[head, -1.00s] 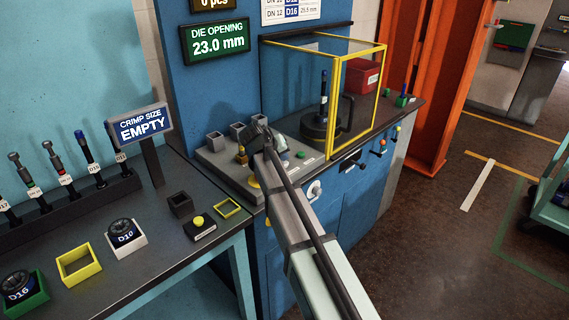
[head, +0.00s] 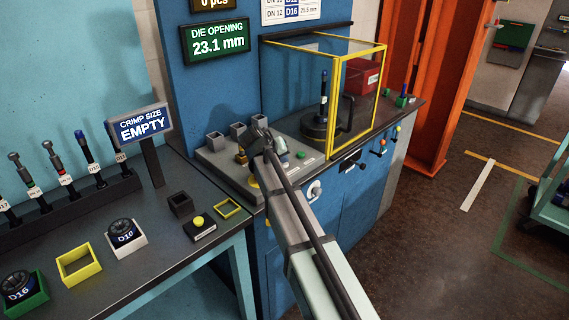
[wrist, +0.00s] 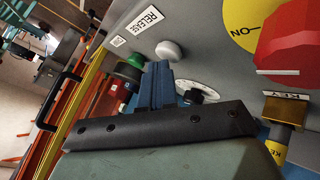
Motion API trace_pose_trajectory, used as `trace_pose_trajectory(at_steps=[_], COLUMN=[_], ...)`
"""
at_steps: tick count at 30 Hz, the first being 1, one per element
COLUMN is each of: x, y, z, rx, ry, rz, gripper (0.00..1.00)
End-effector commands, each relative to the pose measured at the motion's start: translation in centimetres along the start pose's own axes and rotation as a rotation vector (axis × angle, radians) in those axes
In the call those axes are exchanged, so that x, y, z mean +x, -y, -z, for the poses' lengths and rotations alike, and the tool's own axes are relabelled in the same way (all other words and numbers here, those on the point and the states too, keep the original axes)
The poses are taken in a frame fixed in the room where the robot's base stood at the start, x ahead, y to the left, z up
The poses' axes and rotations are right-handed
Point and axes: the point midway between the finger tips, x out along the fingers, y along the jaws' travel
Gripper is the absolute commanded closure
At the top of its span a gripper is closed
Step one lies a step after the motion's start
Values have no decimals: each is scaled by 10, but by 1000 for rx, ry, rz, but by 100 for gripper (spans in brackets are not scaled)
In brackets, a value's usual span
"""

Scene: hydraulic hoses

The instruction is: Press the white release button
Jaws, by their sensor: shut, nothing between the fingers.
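The white release button (wrist: 169,50) is a round cap on the grey control panel (wrist: 215,50), beside a white label reading RELEASE (wrist: 140,27). My gripper (wrist: 158,68) is shut and empty, with its blue fingers together. Its tips appear just below the button in the wrist view. I cannot tell whether they touch it. In the head view my arm reaches over the panel (head: 217,168) and hides the button and fingertips.
A yellow-framed clear guard (head: 340,98) stands right of the panel. A DIE OPENING display (head: 219,42) reads 23.1 mm.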

Motion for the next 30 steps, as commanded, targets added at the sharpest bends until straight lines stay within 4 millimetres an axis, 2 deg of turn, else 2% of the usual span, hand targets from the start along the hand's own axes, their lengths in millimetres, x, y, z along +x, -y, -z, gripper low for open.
trace_pose_trajectory(at_steps=[30], x=[-12], y=[-9], z=[8], rx=[0], ry=[1], rz=[0], gripper=[100])
